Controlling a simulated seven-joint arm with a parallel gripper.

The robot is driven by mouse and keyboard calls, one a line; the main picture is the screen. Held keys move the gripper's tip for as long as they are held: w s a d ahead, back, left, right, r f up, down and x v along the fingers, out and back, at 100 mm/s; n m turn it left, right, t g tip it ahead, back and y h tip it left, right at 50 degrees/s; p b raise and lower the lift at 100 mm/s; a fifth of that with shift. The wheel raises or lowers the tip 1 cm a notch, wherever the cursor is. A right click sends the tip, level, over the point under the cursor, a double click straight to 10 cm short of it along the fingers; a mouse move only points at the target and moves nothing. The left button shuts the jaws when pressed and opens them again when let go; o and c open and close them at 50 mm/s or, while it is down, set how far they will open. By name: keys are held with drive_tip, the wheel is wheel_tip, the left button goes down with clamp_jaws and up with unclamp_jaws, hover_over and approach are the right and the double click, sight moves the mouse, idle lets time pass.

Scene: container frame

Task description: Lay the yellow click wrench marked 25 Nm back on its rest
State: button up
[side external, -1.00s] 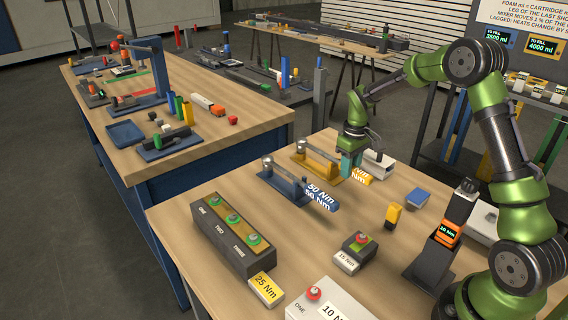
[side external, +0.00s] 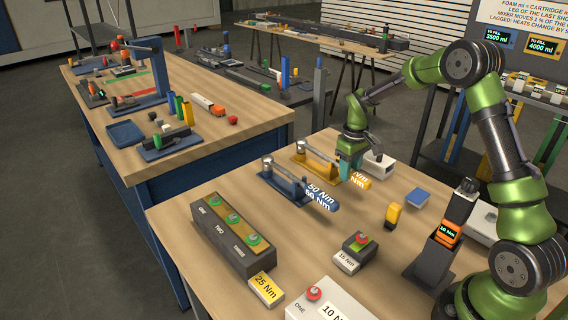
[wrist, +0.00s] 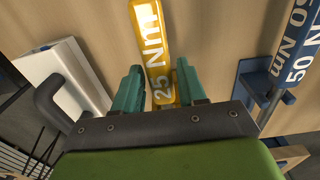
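The yellow click wrench (side external: 361,183) lies along its yellow rest (side external: 325,178), with its head at the upright post on the left end and its handle reaching right. In the wrist view its yellow handle (wrist: 155,50), marked 25 Nm, runs between my two teal fingers. My gripper (side external: 349,164) is at the handle, and it also shows in the wrist view (wrist: 160,80). The fingers stand apart on either side of the handle, with narrow gaps at the tips, so it looks open. Contact lower down is hard to tell.
A blue wrench (side external: 320,196) marked 50 Nm lies on a blue rest beside the yellow one. A white box (side external: 378,164) stands close behind the gripper. A dark block (side external: 232,242) with green buttons is front left. Bare table lies between the blue wrench and the small button box (side external: 358,242).

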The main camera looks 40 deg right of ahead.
drive_tip(key=o, duration=0.3)
drive_tip(key=shift+f, duration=0.1)
drive_tip(key=shift+o, duration=0.2)
wheel_tip(320, 180, up, 17)
drive_tip(key=shift+a, duration=0.15)
drive_tip(key=shift+s, duration=0.1)
wheel_tip(320, 180, up, 6)
idle(0.8)
